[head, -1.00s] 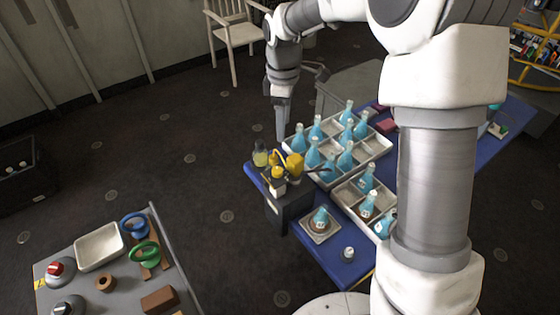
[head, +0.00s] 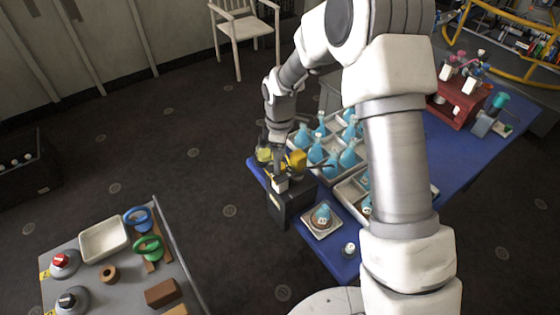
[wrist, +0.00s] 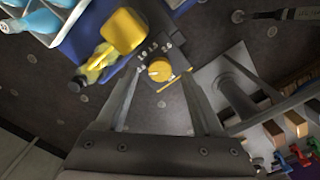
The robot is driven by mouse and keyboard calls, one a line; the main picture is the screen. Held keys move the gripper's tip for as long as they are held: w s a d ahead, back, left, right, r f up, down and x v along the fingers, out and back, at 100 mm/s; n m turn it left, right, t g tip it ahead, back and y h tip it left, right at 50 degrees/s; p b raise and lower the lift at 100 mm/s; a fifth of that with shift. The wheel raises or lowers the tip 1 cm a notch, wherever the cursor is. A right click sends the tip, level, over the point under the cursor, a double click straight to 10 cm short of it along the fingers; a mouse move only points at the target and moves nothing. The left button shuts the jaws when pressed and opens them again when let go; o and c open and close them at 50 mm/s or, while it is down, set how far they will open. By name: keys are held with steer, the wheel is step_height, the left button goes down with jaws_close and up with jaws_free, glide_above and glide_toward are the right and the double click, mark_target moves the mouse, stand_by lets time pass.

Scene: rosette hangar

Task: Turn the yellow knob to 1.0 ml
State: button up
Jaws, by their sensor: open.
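The yellow knob (wrist: 160,70) is round and sits on a dark panel with small light marks around it. I cannot read the marks or the exact pointer setting. In the wrist view my gripper's fingers stand apart, one on each side of the knob. I cannot tell whether they touch it.
A bottle with yellow liquid (wrist: 97,64) stands close beside the dispenser. A tray of blue flasks (head: 346,175) lies just right of my gripper. A single flask (head: 323,214) stands on a square plate in front. A grey table (head: 125,270) is at lower left.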

steer(key=shift+f, duration=0.95)
jaws_close()
